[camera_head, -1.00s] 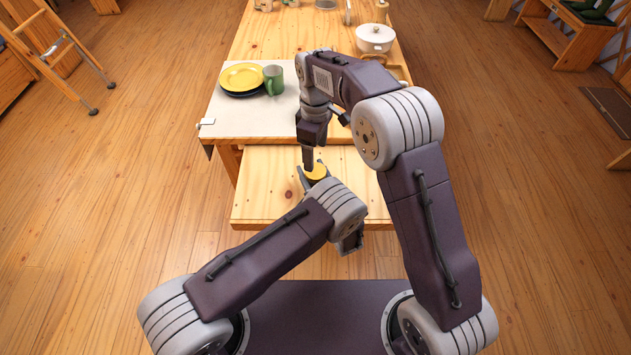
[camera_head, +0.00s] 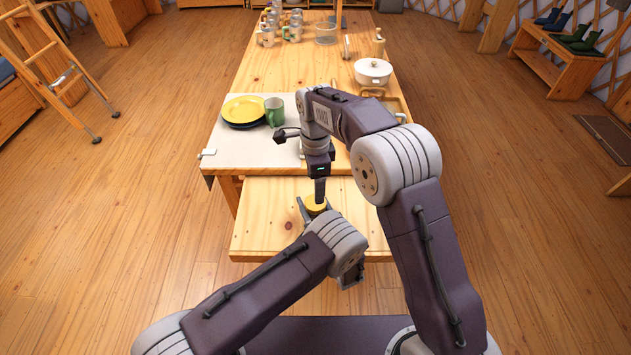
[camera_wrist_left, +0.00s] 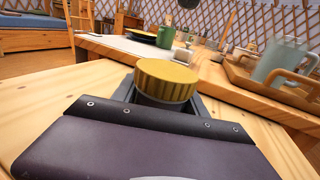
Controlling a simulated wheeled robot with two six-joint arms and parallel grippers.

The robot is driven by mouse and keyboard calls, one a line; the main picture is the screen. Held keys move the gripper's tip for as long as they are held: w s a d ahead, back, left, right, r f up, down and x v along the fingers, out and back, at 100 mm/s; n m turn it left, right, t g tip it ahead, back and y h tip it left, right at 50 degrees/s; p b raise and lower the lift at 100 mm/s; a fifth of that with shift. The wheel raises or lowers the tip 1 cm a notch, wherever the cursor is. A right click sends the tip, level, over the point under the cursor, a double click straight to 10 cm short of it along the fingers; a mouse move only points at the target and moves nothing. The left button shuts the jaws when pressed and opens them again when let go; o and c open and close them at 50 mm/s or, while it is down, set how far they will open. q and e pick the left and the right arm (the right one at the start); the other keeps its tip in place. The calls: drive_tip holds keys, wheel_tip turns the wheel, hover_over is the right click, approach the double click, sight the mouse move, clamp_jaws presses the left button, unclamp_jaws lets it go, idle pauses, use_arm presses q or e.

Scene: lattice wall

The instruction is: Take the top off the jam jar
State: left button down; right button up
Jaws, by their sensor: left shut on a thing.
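The jam jar's yellow ribbed lid (camera_head: 316,207) shows above the small front shelf; in the left wrist view the lid (camera_wrist_left: 167,80) sits on top of the jar. My left gripper (camera_head: 315,213) is shut around the jar just below the lid, and the jar body is mostly hidden. My right gripper (camera_head: 320,198) points straight down over the lid. In the left wrist view its dark tip (camera_wrist_left: 188,4) is above the lid with a gap between. Its fingers show edge-on, so their opening is unclear.
Mugs and cans stand at the far end. A wooden tray (camera_wrist_left: 270,85) is at right.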

sight(315, 212)
drive_tip(key=m, duration=1.1)
wheel_tip(315, 212, down, 8)
drive_tip(key=shift+f, duration=0.1)
